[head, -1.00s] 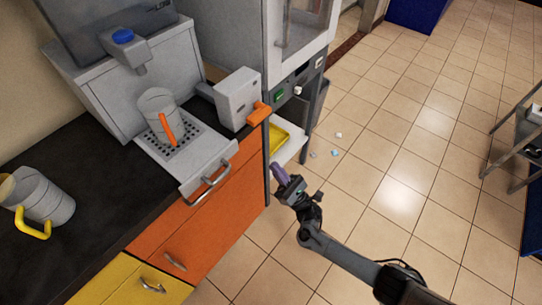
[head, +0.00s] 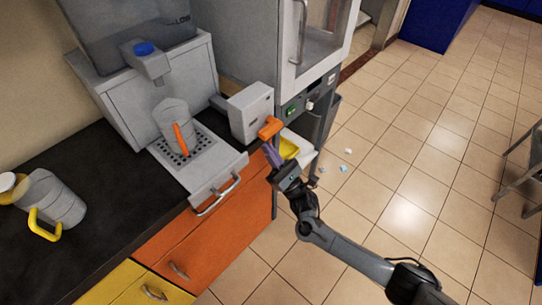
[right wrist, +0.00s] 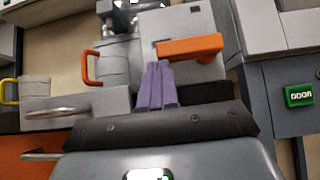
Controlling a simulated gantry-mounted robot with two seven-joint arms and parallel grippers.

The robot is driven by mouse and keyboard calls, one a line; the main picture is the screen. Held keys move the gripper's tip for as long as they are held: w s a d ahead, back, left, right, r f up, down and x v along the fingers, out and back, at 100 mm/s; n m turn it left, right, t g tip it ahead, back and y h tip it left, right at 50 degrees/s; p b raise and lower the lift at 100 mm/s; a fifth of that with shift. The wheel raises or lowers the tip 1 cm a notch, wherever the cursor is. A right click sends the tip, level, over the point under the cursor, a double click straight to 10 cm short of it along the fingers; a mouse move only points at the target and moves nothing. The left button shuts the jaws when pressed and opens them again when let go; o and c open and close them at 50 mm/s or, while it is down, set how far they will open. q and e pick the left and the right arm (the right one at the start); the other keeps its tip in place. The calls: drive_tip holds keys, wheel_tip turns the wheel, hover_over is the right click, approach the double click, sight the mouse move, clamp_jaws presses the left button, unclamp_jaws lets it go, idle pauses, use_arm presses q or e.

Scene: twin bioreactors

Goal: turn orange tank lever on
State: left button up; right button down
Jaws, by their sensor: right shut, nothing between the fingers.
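The orange lever (head: 269,127) sticks out from the front of a grey box (head: 250,112) beside the tank with the blue-capped tap (head: 144,48). In the right wrist view the lever (right wrist: 190,47) lies roughly level, just beyond and to the right of the purple fingertips. My right gripper (head: 272,155) is just below the lever in the head view. Its purple fingers (right wrist: 157,85) are shut together and empty. I cannot tell whether they touch the lever. My left gripper is not in view.
A grey jug with an orange handle (head: 182,138) stands on the drip grate (head: 203,143) under the tap. A yellow-handled jug (head: 62,202) is on the dark counter (head: 110,215). The tiled floor at right is mostly clear.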

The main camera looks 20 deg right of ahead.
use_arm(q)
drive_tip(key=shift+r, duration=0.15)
use_arm(e)
drive_tip(key=shift+r, duration=0.15)
use_arm(q)
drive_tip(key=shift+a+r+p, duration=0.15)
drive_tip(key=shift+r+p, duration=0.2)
drive_tip(key=shift+p, duration=0.15)
use_arm(e)
drive_tip(key=shift+a+r+m+t+h, duration=0.15)
drive_tip(key=shift+m+t+h, duration=0.15)
drive_tip(key=shift+m+h, duration=0.4)
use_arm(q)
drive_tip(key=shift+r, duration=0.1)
